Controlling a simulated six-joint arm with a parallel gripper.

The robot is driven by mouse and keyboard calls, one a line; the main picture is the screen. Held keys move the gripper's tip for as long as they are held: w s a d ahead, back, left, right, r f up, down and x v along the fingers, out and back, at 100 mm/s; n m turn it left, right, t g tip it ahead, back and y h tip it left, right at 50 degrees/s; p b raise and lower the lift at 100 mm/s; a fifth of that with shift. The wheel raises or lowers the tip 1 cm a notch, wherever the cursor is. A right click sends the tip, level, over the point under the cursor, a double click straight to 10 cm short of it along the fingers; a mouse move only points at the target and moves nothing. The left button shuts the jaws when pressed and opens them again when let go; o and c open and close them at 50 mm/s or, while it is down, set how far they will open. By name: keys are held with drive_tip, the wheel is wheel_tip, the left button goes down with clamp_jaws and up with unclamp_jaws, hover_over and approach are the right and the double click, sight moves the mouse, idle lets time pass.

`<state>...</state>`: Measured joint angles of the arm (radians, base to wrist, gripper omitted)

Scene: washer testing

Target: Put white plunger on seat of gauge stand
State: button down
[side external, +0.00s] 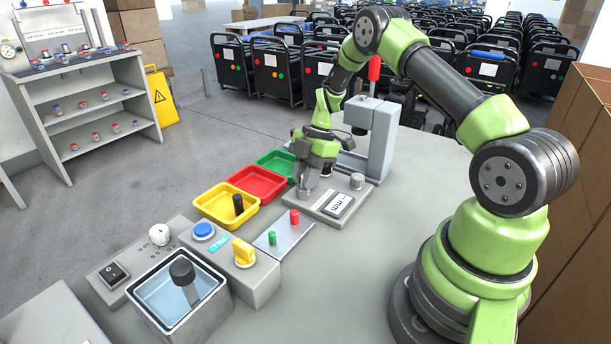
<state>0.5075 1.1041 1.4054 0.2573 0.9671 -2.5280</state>
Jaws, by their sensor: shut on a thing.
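My gripper (308,188) points down over the left end of the flat grey gauge stand (328,219). It is shut on a small pale thing between its fingertips, which looks like the white plunger. The fingers hide most of it, and I cannot tell whether it touches the stand. The seat of the stand is not clearly seen and may be behind the fingers. The stand has a digital display (339,204) on top and a silver knob (357,181) at its right end.
Yellow (213,216), red (262,196) and green (288,173) trays stand left of the gauge stand. A metal plate (291,238) bears a red and a green plunger. A grey press with a red handle (374,68) rises behind. A water basin (205,318) is at the front left.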

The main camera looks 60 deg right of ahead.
drive_tip(key=shift+f, duration=0.1)
drive_tip(key=c, duration=1)
unclamp_jaws()
